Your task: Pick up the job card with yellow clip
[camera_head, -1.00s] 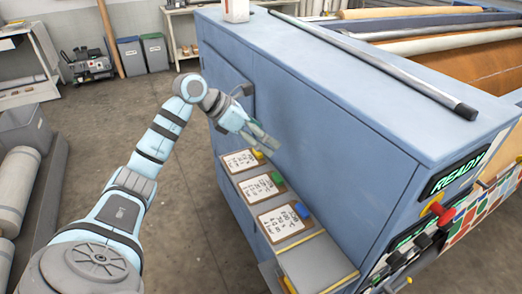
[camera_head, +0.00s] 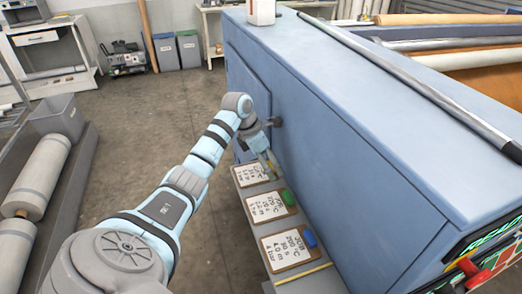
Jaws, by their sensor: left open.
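The job card with yellow clip (camera_head: 252,176) lies at the far end of a row of cards on the grey ledge along the blue machine's side. My left gripper (camera_head: 270,164) is open over the clip end of this card and partly hides the yellow clip. I cannot tell whether the fingers touch it. A card with green clip (camera_head: 266,207) lies beside it, nearer to me, and a card with blue clip (camera_head: 288,248) lies nearer still. My right gripper is not in view.
The blue machine cabinet (camera_head: 350,130) rises right beside the cards, with a dark handle (camera_head: 276,121) near my gripper. A red lever (camera_head: 467,266) is at the lower right. Rolls (camera_head: 40,175) lie at the left. The floor between is clear.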

